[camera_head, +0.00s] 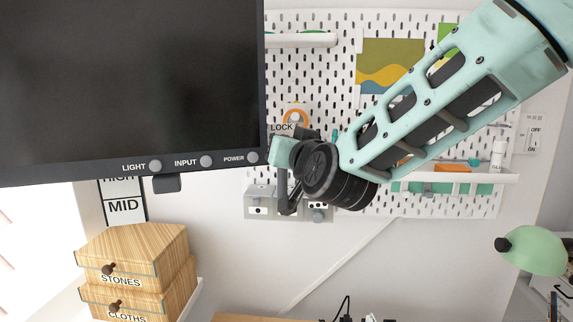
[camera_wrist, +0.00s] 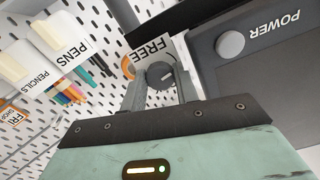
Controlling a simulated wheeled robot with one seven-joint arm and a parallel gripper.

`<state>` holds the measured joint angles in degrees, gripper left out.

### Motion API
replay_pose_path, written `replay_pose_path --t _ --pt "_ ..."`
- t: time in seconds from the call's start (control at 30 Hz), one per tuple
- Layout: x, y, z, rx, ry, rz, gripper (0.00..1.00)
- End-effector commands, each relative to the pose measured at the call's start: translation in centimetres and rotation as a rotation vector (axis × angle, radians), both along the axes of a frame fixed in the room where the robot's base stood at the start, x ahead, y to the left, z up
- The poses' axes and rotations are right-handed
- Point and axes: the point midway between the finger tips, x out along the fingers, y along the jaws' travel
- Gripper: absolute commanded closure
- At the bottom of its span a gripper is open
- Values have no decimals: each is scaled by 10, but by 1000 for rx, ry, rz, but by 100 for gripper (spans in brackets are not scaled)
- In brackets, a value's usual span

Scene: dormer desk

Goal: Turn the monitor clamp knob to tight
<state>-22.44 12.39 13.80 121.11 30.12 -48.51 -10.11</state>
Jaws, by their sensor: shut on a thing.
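The clamp knob (camera_wrist: 160,77) is a round dark grey knob with a pale mark on its face, in front of an orange part on the pegboard. In the wrist view a FREE label (camera_wrist: 153,50) is beside it. In the head view the knob (camera_head: 295,116) shows partly above my gripper, with a LOCK label (camera_head: 282,128) at its lower left. My gripper (camera_wrist: 159,84) has one finger on each side of the knob and is shut on it. The monitor (camera_head: 130,85) is at the left, its lower right corner close to my gripper. The exact knob angle is hard to read.
The white pegboard (camera_head: 340,60) lies behind. A shelf (camera_head: 455,177) with small items is at the right. Wooden drawers (camera_head: 150,250) marked STONES and CLOTHS stand at lower left. A green lamp (camera_head: 537,250) is at lower right. The wall below my arm is mostly clear.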

Motion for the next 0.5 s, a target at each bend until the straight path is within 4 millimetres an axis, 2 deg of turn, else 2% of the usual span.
replay_pose_path --t 0.03,0.5 --pt "0 0 -7 46 6 1 93" --pt "0 0 -6 481 115 1 93"
